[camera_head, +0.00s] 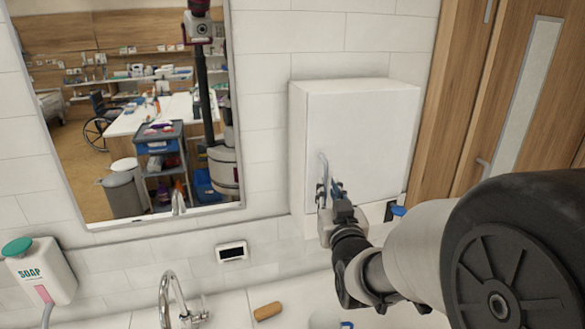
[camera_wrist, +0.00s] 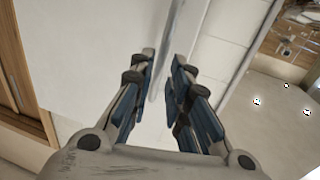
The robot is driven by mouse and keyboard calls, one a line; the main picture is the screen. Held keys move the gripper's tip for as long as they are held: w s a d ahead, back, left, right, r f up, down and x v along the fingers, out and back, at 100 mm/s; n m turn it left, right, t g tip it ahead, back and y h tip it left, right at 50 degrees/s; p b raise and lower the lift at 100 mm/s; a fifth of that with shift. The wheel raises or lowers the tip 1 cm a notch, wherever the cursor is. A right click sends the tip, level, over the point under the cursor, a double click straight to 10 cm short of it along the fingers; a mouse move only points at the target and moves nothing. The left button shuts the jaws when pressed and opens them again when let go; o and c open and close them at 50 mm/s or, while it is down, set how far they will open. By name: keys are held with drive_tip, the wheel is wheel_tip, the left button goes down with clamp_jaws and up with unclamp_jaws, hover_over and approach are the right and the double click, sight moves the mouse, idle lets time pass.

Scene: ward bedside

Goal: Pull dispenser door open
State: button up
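The dispenser (camera_head: 362,140) is a white box on the tiled wall, right of the mirror. Its front door looks shut. A slim grey handle (camera_head: 323,168) stands upright near the door's lower left edge. My gripper (camera_head: 330,190) is at the handle's lower part. In the wrist view, the two blue-padded fingers (camera_wrist: 161,80) are apart, and the handle (camera_wrist: 160,45) runs between their tips. A narrow gap seems to show beside the handle, so I cannot see firm contact. The white door (camera_wrist: 85,45) fills the upper left there.
A mirror (camera_head: 140,110) hangs left of the dispenser. Below are a faucet (camera_head: 172,300), a brown bar (camera_head: 267,311) on the counter and a soap bottle (camera_head: 40,270). A wooden door (camera_head: 500,100) stands at right. Free space lies left of the dispenser.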

sight(326, 184)
drive_tip(key=shift+w, duration=2.2)
clamp_jaws()
